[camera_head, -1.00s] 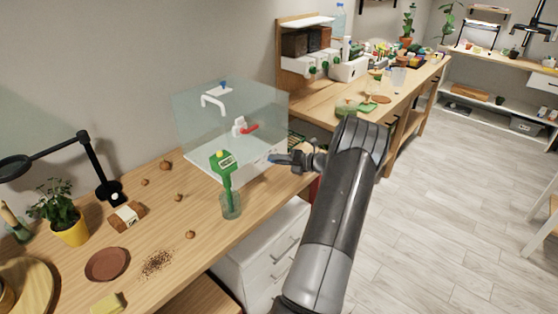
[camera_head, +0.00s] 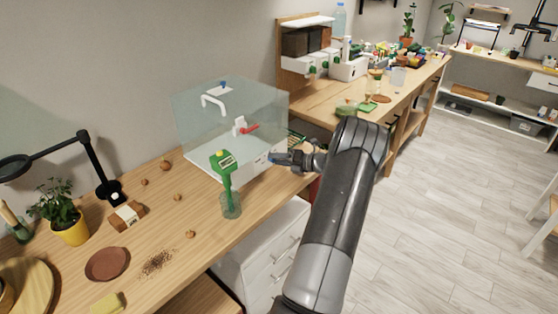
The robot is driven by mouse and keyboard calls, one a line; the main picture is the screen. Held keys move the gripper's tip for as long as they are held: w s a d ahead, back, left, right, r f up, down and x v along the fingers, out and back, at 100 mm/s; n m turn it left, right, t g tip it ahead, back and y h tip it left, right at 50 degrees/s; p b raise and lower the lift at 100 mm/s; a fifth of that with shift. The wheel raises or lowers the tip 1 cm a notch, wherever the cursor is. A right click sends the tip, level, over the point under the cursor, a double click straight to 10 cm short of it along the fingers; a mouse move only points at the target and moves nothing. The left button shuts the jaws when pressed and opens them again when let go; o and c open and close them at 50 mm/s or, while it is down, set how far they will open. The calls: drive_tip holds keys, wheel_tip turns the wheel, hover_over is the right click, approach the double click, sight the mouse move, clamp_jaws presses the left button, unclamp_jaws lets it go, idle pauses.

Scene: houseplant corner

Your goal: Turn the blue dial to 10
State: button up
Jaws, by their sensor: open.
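My gripper (camera_head: 277,158) reaches in from the right, at the front right corner of the white base (camera_head: 252,172) under a clear-walled box. It is open. A small dark blue patch (camera_head: 272,156) shows at its fingertips, against the front of that base. It looks like the blue dial, but the gripper covers part of it and I cannot tell whether the fingers touch it. Its numbers and pointer are too small to read.
The clear box (camera_head: 205,120) holds a white tap (camera_head: 214,101) and a red-handled valve (camera_head: 247,128). A plant (camera_head: 62,210) and a lamp (camera_head: 85,150) stand further left.

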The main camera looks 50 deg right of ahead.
drive_tip(key=v, duration=1)
drive_tip(key=shift+s+r, duration=0.1)
drive_tip(key=shift+s, duration=0.3)
